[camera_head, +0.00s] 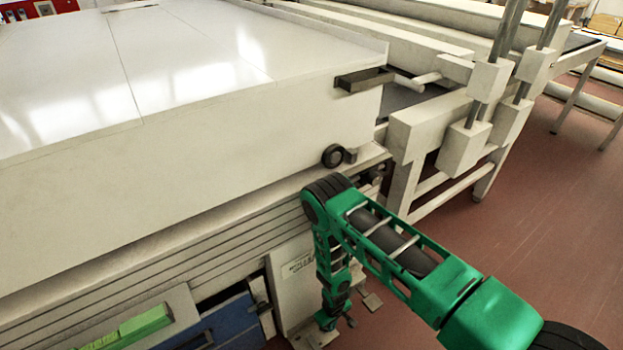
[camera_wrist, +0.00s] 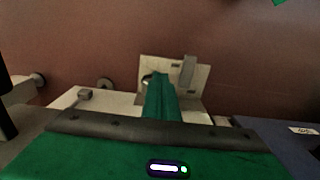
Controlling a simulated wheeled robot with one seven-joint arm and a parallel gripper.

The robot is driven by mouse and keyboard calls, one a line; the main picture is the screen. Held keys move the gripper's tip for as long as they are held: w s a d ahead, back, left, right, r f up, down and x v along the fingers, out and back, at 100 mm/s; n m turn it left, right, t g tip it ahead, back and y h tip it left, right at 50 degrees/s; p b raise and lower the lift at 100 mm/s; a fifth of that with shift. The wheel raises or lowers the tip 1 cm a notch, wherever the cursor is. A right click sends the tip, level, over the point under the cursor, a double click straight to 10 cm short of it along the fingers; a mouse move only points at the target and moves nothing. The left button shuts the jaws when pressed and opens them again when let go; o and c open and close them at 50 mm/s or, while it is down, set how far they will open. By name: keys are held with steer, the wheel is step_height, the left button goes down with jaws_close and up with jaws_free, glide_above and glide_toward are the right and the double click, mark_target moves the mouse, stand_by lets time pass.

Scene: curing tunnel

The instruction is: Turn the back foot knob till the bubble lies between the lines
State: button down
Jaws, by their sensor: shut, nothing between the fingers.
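My gripper (camera_head: 337,319) hangs down in the head view beside the lower front corner of the white machine (camera_head: 240,130). It also shows in the wrist view (camera_wrist: 160,72), where its green fingers are closed together with nothing between them. They lie over a pale foot plate (camera_wrist: 147,65) on the red floor. A small round part, partly hidden, shows just left of the fingertips on this plate; I cannot tell whether it is the back foot knob or whether the fingers touch it. I cannot make out a bubble or its lines in either view.
A pale panel with a label (camera_head: 296,268) stands behind my gripper. A blue box (camera_head: 228,325) and a bright green bar (camera_head: 146,322) lie at the lower left. A roller table (camera_head: 425,125) stands at the right. Red floor (camera_head: 560,200) is open on the right.

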steer(key=shift+a+f, duration=0.1)
steer(key=shift+f, duration=2.7)
steer(key=shift+w, duration=0.2)
steer(key=shift+w+d, duration=0.4)
step_height(320, 180, up, 6)
steer(key=shift+s+d, duration=0.3)
steer(key=shift+s, duration=0.15)
